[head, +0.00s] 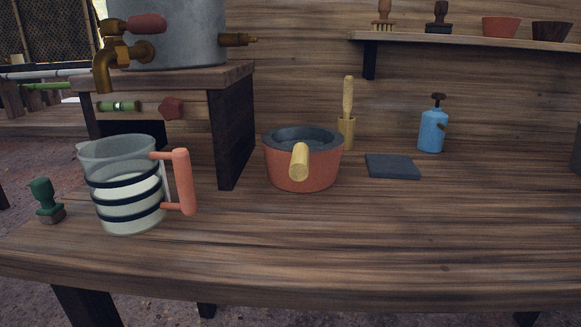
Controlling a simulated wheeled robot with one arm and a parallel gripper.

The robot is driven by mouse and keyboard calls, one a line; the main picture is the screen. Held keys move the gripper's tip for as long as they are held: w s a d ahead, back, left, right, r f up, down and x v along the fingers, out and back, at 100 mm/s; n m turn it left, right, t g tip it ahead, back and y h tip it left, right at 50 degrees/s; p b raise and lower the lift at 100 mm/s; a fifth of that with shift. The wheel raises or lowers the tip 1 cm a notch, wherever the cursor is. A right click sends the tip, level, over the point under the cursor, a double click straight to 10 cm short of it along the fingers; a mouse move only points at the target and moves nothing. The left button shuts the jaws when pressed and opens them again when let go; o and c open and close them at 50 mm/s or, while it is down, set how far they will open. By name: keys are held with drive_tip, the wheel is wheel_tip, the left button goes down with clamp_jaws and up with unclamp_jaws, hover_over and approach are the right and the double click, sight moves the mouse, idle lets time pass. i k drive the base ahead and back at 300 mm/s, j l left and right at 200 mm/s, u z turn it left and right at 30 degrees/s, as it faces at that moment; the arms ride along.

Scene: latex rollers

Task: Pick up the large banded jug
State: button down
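The large banded jug (128,188) stands upright at the left of the wooden table in the head view. It is clear with dark bands, and pale contents show in its lower part. Its salmon-pink handle (183,182) points to the right. The jug stands in front of the small wooden stand and apart from it. My gripper is not in view.
A green-handled stamp (44,201) stands just left of the jug. A wooden stand (234,128) behind it holds a metal tank (178,35) with a brass tap (106,65). A red pot (303,172) is at the middle, a slate tile (392,166) and blue bottle (432,131) further right. The table's front right is clear.

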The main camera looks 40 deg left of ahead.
sight(125, 176)
drive_tip(key=u, duration=2.65)
